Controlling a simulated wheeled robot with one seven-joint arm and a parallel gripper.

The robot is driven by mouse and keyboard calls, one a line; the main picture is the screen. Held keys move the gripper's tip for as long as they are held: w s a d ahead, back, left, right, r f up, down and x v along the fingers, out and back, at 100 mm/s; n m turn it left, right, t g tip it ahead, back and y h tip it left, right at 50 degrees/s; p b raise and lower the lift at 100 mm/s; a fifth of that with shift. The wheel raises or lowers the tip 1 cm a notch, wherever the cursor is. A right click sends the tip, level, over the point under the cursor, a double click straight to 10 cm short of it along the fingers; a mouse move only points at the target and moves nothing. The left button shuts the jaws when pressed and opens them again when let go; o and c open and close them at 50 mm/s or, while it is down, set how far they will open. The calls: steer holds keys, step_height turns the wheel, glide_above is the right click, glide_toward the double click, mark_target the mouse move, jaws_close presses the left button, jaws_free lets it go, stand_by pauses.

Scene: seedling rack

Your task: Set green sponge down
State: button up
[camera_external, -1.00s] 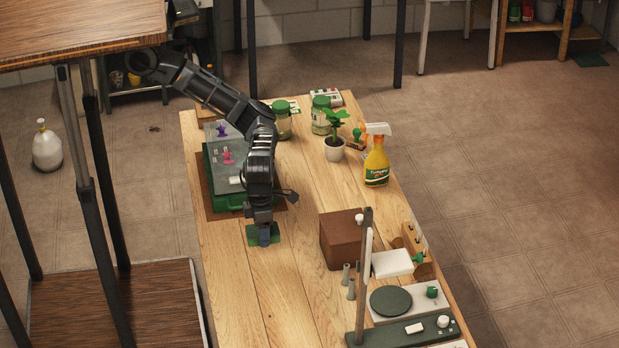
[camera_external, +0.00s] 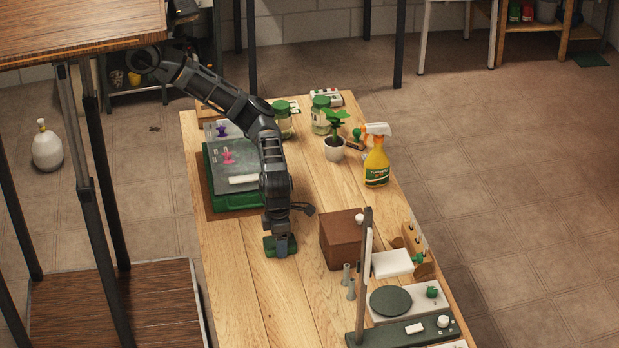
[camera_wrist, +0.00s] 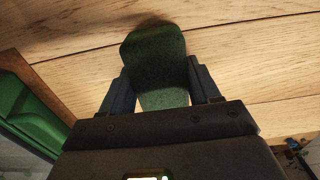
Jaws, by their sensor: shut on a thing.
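The green sponge (camera_external: 269,248) is between my gripper's fingers, low over the wooden table (camera_external: 250,290), left of a brown box. My gripper (camera_external: 280,246) points down and is shut on the sponge. In the wrist view the green sponge (camera_wrist: 157,60) sticks out beyond both fingers of my gripper (camera_wrist: 163,85), with one finger against each side. A dark shadow lies on the wood beside it. I cannot tell whether the sponge touches the table.
A green tray (camera_external: 237,201) with a grey top stands behind and left of my gripper. The brown box (camera_external: 341,240) stands close on the right. A yellow spray bottle (camera_external: 376,165) and potted plant (camera_external: 335,150) are farther back. The table in front is clear.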

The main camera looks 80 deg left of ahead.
steer(key=shift+f, duration=0.1)
steer(key=o, duration=1)
step_height(320, 180, up, 12)
stand_by(0.5)
